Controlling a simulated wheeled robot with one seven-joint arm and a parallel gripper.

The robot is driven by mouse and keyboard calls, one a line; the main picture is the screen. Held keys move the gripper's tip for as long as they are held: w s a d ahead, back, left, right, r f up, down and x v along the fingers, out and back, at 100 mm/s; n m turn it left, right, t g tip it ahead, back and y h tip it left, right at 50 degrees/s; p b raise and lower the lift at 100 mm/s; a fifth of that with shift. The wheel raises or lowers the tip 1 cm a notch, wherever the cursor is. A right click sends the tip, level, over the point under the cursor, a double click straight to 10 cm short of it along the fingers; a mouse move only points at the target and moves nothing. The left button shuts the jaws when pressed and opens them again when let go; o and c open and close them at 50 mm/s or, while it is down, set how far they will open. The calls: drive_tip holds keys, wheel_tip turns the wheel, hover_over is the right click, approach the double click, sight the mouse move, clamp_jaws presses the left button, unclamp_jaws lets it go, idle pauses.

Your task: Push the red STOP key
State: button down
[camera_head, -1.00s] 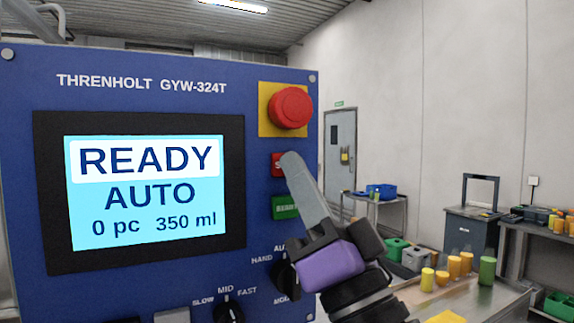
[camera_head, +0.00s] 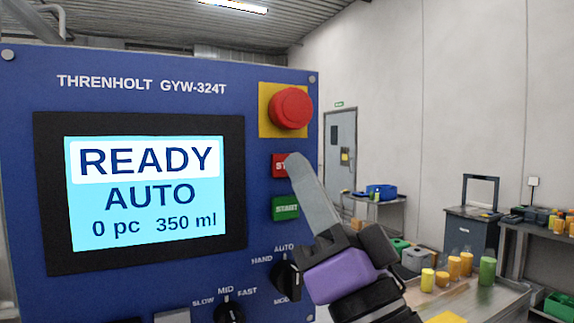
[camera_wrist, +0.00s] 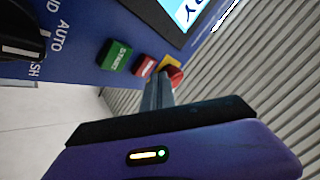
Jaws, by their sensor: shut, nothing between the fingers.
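The red STOP key (camera_head: 279,166) sits on the blue panel, right of the screen, between the mushroom button and the green key. My gripper (camera_head: 293,160) is shut and empty, its grey fingers together. In the head view its fingertips overlap the right part of the key and hide the end of its lettering. I cannot tell whether the tips touch it. The red key also shows in the wrist view (camera_wrist: 144,65), where my gripper (camera_wrist: 160,78) reaches up beside it. The screen (camera_head: 147,190) reads READY, AUTO, 0 pc, 350 ml.
A red mushroom button (camera_head: 291,107) on a yellow plate stands out just above the STOP key. The green START key (camera_head: 286,208) is just below it. A mode selector knob (camera_head: 287,279) and a speed knob (camera_head: 231,313) are lower down. Right of the panel is open room.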

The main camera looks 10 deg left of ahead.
drive_tip(key=shift+s+d, duration=0.7)
drive_tip(key=shift+s, duration=0.35)
drive_tip(key=shift+s+d, duration=0.7)
drive_tip(key=shift+s, duration=0.3)
